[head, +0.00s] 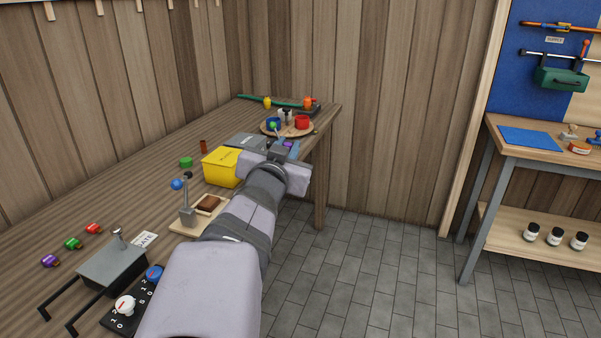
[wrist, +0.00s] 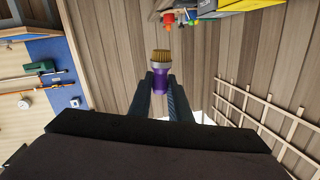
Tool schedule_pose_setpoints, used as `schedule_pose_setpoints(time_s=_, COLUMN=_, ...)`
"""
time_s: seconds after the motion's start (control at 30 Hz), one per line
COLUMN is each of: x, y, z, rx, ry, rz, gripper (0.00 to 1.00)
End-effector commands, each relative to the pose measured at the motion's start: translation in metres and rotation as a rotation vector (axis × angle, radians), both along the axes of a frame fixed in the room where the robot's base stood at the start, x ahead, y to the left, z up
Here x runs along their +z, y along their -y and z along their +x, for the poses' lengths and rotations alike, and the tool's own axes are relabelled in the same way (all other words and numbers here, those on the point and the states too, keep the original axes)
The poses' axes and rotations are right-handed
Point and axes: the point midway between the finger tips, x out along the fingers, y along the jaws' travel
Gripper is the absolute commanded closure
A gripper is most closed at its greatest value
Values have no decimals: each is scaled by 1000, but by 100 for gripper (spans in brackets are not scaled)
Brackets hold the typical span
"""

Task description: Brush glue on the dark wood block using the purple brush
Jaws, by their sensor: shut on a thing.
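My gripper (wrist: 162,84) is shut on the purple brush (wrist: 160,79) in the wrist view. The bristles (wrist: 162,56) are yellow-brown and point away from the fingers. In the head view a small patch of purple (head: 288,144) shows at my gripper (head: 280,152), which is largely hidden by my wrist. The dark wood block (head: 209,203) sits in a pale wooden holder on the bench, left of my arm and well apart from my gripper. I cannot tell whether the bristles carry glue.
A yellow bin (head: 221,167) stands between the block and my gripper. A lever with a blue ball (head: 177,184) rises beside the block. A grey box (head: 113,264) stands nearer.

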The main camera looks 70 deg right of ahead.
Motion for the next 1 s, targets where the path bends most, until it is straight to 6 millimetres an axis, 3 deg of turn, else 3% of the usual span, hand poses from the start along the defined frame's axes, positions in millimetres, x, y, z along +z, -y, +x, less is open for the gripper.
schedule_pose_setpoints(time_s=0.03, x=23, y=-6, z=16, rx=37, ry=-2, rz=7, gripper=100)
schedule_pose_setpoints(time_s=0.23, x=43, y=-23, z=73, rx=154, ry=-6, rz=25, gripper=100)
schedule_pose_setpoints(time_s=0.57, x=55, y=-67, z=166, rx=342, ry=-14, rz=43, gripper=100)
schedule_pose_setpoints(time_s=1.0, x=66, y=-161, z=262, rx=608, ry=-27, rz=64, gripper=100)
